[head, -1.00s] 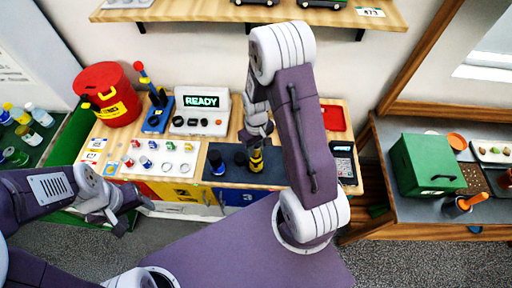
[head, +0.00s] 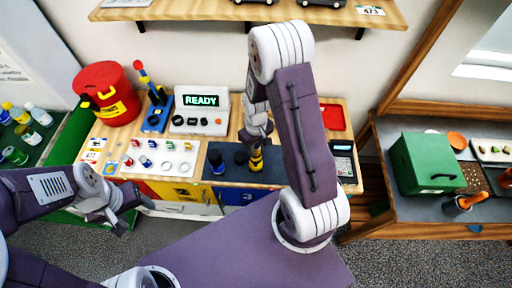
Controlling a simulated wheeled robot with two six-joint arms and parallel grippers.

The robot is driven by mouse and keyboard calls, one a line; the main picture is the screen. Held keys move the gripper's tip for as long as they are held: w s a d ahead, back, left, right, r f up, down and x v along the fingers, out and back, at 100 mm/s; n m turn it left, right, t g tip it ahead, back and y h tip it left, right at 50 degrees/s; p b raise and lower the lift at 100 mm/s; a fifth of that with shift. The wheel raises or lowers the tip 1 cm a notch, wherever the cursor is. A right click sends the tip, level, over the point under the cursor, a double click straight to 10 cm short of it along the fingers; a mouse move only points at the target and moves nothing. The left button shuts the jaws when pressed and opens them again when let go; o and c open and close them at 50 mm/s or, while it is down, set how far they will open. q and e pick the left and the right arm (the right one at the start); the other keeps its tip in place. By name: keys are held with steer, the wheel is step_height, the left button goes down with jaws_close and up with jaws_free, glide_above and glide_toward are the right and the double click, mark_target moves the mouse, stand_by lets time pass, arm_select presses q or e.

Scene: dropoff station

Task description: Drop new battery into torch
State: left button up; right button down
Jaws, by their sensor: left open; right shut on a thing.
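My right gripper (head: 257,142) is over the dark mat (head: 228,178) at the middle of the bench. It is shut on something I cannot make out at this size. A yellow-and-black cylinder (head: 256,160) shows upright directly below its fingertips. Whether this is the torch or the held thing, and whether it touches the mat, I cannot tell. A dark cylinder with some blue (head: 216,162) and a small black round piece (head: 240,158) stand to its left on the mat. My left gripper (head: 126,212) is open and empty in front of the bench, at the lower left.
A white tray (head: 160,173) with several small parts lies left of the mat. A panel reading READY (head: 201,101), a blue stand with a red knob (head: 157,114) and a red bin (head: 107,95) are behind. A red tray (head: 332,117) and a keypad device (head: 343,160) are right.

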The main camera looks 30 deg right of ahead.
arm_select(q)
steer(key=shift+f+b, duration=0.4)
steer(key=shift+b, duration=0.05)
arm_select(e)
steer(key=shift+f, duration=0.8)
stand_by(0.7)
arm_select(q)
steer(key=shift+s, duration=0.15)
arm_select(e)
steer(key=shift+s, duration=0.15)
arm_select(q)
steer(key=shift+f, duration=0.1)
arm_select(e)
steer(key=shift+f, duration=0.15)
